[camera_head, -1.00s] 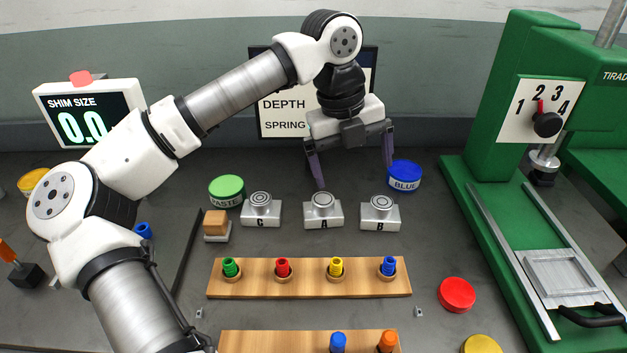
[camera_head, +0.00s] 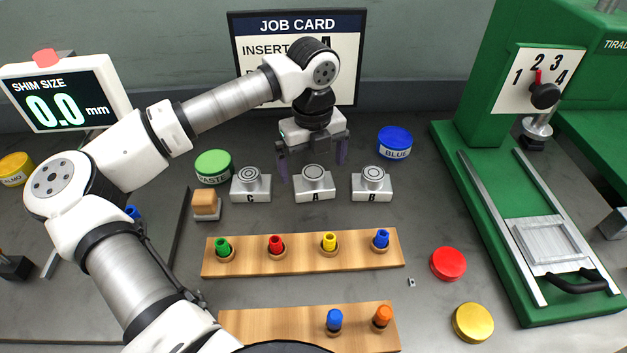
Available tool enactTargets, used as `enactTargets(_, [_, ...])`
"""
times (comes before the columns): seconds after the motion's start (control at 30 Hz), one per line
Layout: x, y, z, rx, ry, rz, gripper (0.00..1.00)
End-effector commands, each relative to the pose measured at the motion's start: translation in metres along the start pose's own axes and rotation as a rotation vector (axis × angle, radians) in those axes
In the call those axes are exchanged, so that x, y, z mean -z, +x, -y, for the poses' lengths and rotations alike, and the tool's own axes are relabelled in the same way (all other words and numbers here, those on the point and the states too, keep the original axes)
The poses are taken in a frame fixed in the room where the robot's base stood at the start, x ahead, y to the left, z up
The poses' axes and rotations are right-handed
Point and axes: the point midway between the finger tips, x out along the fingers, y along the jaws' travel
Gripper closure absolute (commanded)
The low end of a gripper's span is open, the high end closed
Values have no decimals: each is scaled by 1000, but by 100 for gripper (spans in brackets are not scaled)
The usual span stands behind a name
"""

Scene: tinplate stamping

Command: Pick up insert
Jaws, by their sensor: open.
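Three grey metal inserts with round ringed tops stand in a row at the back of the bench. They are marked C (camera_head: 250,186), A (camera_head: 314,187) and B (camera_head: 371,187). My gripper (camera_head: 313,171) points down with its fingers spread wide, just above and behind insert A. One finger shows left of A's round top and the other right of it. No insert is held. Whether the fingers touch insert A cannot be told. The job card (camera_head: 345,80) on the wall reads INSERT; my arm covers much of its text.
Green paste tin (camera_head: 213,166) and blue tin (camera_head: 394,142) flank the inserts behind. A small wooden-topped block (camera_head: 206,203) stands left of C. A wooden rack (camera_head: 302,261) with coloured pegs lies in front. The green press (camera_head: 470,150) fills the right side.

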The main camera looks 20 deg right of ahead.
Motion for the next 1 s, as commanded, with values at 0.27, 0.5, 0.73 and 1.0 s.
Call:
enactTargets(0.27, [4, 36, 0, 1, 0, -2, 0])
enactTargets(0.5, [4, 43, 0, 1, 0, 0, 0])
enactTargets(0.73, [4, 43, 0, 1, 0, 0, 21])
enactTargets(1.0, [4, 43, 0, 1, 0, 0, 56])
